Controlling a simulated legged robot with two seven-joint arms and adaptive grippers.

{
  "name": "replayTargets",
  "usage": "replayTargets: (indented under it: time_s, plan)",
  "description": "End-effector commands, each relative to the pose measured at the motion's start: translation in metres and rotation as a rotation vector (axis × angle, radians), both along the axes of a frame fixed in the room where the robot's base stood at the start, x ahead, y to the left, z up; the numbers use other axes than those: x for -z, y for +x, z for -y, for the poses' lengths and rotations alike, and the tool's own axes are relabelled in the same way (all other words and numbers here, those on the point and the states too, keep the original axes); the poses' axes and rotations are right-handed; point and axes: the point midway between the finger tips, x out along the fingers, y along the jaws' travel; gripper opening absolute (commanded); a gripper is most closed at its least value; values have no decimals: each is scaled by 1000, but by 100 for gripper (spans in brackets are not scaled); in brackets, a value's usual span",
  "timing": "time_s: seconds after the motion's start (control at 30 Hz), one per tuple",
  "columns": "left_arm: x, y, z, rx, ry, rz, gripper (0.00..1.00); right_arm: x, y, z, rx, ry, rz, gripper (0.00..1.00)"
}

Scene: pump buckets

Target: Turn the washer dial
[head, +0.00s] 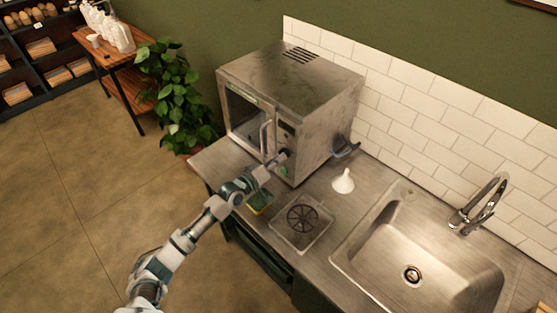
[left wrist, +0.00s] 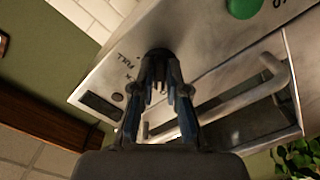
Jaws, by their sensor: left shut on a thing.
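The washer (head: 305,88) is a steel box with a glass door and a control panel on the counter. Its dial is a small dark round knob (left wrist: 158,52) on the panel, beside printed lettering that includes "FULL". My left gripper (head: 277,160) is at the panel, right of the door handle. In the left wrist view its two fingers (left wrist: 160,72) are closed around the dial, which is mostly hidden between the tips. The dial's pointer cannot be seen. My right gripper is in neither view.
The door handle (head: 265,136) and a green button (left wrist: 243,8) are close to my gripper. A sponge (head: 260,202), a drain grate (head: 303,218), a white funnel (head: 343,182) and a sink (head: 420,255) are on the counter. A plant (head: 180,95) stands left of the washer.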

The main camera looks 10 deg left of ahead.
Motion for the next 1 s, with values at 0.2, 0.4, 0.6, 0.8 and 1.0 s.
replayTargets:
  time_s: [0.2, 0.4, 0.6, 0.8, 1.0]
  plan:
    - [-8, 3, -3, -7, -125, -64, 0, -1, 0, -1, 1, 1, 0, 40]
    - [-8, 3, -4, -8, -192, -109, 0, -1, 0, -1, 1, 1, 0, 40]
    - [-7, 3, -4, -8, -223, -131, 0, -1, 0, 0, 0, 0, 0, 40]
    - [-7, 3, -4, -9, -230, -136, 0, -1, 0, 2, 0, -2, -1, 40]
    - [-7, 3, -4, -9, -230, -136, 0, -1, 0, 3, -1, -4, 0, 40]
